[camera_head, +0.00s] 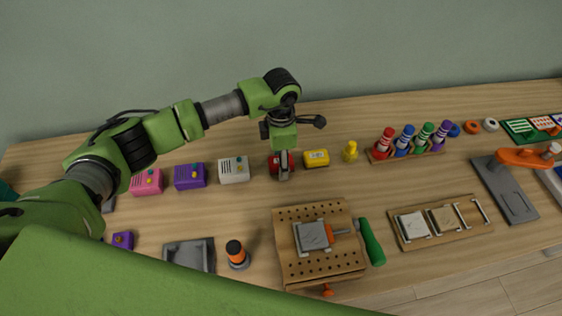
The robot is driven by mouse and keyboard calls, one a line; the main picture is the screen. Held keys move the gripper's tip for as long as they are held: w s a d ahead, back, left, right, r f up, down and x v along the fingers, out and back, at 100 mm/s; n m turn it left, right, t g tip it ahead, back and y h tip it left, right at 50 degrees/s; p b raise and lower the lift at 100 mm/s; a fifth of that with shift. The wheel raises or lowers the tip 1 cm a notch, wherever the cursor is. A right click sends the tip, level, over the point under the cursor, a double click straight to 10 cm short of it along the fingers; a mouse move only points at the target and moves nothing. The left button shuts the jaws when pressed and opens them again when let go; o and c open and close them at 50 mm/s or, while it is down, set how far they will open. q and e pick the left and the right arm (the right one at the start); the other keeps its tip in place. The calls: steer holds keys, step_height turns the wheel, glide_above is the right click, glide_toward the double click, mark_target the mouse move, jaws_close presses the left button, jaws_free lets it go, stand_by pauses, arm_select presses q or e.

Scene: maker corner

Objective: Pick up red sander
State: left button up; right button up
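A small red block-like thing (273,165), which looks like the red sander, sits on the workbench in the row of coloured items, left of a yellow one. My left gripper (284,172) points straight down over it, with the fingers at the block. The gripper hides much of the block, and I cannot tell whether the fingers close on it. The block appears to rest on the bench. My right gripper is not in view.
White (234,171), purple (189,176) and pink (147,182) boxes stand to the left. A yellow block (316,158) and yellow peg (350,151) stand close right. A perforated board (297,268) lies in front. A rack (408,154) of coloured bottles stands farther right.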

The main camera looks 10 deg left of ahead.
arm_select(q)
steer(key=shift+c, duration=0.4)
steer(key=c, duration=1.1)
steer(key=shift+r, duration=0.1)
steer(key=shift+r, duration=0.5)
steer(key=s+d+r+b, duration=0.1)
steer(key=d+r, duration=0.3)
steer(key=s+d+r+b, duration=0.1)
steer(key=d+r, duration=0.3)
steer(key=d, duration=0.1)
steer(key=s+d+r+b, duration=0.2)
steer(key=d+r, duration=0.2)
steer(key=shift+d, duration=0.25)
steer(key=shift+o, duration=0.6)
